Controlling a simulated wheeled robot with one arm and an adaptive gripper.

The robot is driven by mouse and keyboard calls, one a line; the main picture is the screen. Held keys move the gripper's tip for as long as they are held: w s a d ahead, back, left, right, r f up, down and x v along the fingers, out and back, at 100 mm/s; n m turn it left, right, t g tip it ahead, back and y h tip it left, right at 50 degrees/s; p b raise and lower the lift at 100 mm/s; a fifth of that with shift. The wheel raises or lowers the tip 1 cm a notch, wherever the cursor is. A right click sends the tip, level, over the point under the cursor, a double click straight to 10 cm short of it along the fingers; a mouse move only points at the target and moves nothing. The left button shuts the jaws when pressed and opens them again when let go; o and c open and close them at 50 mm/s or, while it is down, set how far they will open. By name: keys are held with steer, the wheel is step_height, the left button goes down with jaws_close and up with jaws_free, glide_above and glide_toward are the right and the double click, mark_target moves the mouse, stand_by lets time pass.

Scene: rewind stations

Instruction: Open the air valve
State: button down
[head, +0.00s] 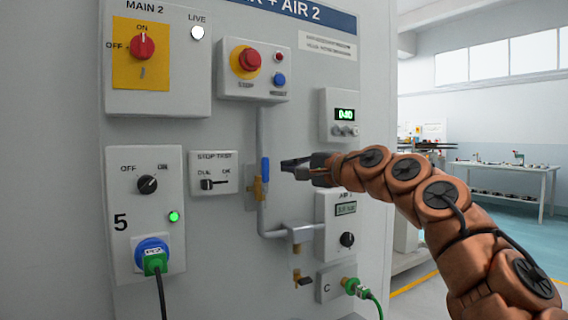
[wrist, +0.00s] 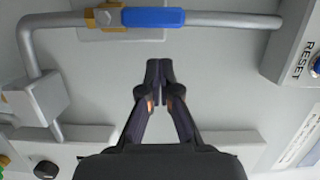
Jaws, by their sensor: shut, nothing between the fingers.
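The air valve has a brass body (head: 257,189) and a blue lever handle (head: 265,170) on the grey pipe of the panel. The handle points up, in line with the vertical pipe. In the wrist view the blue handle (wrist: 152,17) lies along the pipe at the top, with the brass body (wrist: 103,17) at its left end. My gripper (head: 286,165) is just right of the handle in the head view. In the wrist view my gripper's fingertips (wrist: 158,68) are together and empty, below the handle with a visible gap.
A small brass fitting with a dark lever (head: 303,281) sits lower on the pipework. The AIR 1 gauge box (head: 334,224) is right of the pipe, and the STOP TEST switch box (head: 214,173) is left. A red stop button (head: 248,60) is above.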

steer(key=w+b+v, duration=0.1)
steer(key=b+v, duration=0.1)
steer(key=v, duration=0.8)
steer(key=shift+s+d+b, duration=0.2)
steer(key=shift+d+b, duration=0.1)
steer(key=shift+d, duration=0.2)
